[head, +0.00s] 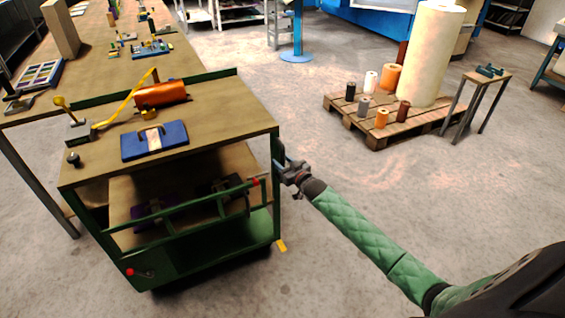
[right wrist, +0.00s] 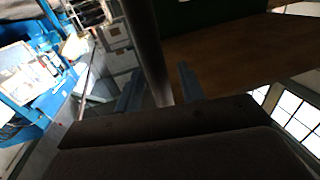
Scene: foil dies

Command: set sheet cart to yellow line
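The sheet cart (head: 205,120) is green-framed with a wooden top and stands at the left of the head view, against the long workbench. A short yellow mark (head: 281,245) shows on the floor by its near right corner; the rest of any line is hidden or out of view. My right gripper (head: 284,168) is at the cart's right-hand upright. In the right wrist view the fingers (right wrist: 158,88) stand apart with a dark post (right wrist: 150,50) between them, and a gap shows on one side. My left gripper is not in view.
On the cart top lie an orange roll (head: 160,94) and a blue plate (head: 154,141). The workbench (head: 90,75) runs behind at left. A pallet (head: 345,118) with rolls and a small stand (head: 487,78) are at right. The floor between is clear.

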